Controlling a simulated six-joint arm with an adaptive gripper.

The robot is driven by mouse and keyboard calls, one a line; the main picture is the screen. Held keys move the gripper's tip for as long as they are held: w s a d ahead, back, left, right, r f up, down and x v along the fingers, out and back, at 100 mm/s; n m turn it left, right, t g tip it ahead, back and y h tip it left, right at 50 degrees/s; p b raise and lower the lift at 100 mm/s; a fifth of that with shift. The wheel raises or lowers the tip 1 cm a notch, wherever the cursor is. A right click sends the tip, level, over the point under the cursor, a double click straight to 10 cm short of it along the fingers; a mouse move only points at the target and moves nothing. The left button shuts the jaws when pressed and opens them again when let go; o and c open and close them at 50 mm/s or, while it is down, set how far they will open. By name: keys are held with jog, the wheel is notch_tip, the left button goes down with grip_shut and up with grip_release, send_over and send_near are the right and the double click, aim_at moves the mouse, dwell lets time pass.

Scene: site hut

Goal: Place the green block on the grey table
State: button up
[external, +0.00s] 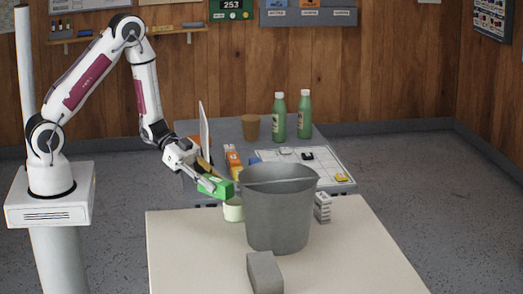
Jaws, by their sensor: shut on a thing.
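My gripper (208,184) is shut on the green block (215,187). It holds the block slightly tilted, left of the grey bucket (277,215) and just above a pale cup (233,210) in the picture. The block's exact height, and whether it touches anything, cannot be told from this view. The grey table (228,129) stands behind the cream table. Its near edge is partly hidden by the bucket, the block and my gripper.
The grey table bears two green bottles (279,118), a brown cup (250,127), a white board (318,162) and an upright panel (205,130). The cream table (180,255) bears the bucket, a grey brick (265,272) and a small ridged block (322,207). Its left front is clear.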

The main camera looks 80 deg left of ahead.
jog(key=w+a+r+n+y, duration=0.1)
jog(key=w+a, duration=0.1)
jog(key=w, duration=0.1)
jog(key=w+a+r+n+t+y, duration=0.1)
jog(key=w+a, duration=0.1)
jog(key=w, duration=0.1)
jog(key=w+a+r+n+t, duration=0.1)
jog(key=w+r, duration=0.1)
jog(key=w, duration=0.1)
jog(key=shift+w+a+y, duration=0.4)
jog(key=shift+r+n+t+y, duration=1.3)
jog(key=shift+r+n+y, duration=2.25)
jog(key=shift+r, duration=1.25)
jog(key=w+d+f+m+g+h, duration=0.1)
jog(key=d+f+m+h, duration=0.15)
jog(key=d, duration=1.15)
jog(key=w+d+f+m+g+h, duration=0.15)
jog(key=d+m+h, duration=0.25)
jog(key=d, duration=1)
jog(key=n+t+y, duration=0.1)
send_over(242, 258)
jog(key=d, duration=0.1)
jog(key=f, duration=1.7)
jog(key=shift+w+d, duration=0.15)
jog(key=shift+w, duration=0.2)
jog(key=shift+s+a+f+n+t+y, duration=0.25)
jog(key=shift+s+a+f+n+y, duration=0.15)
jog(key=shift+a+f, duration=0.25)
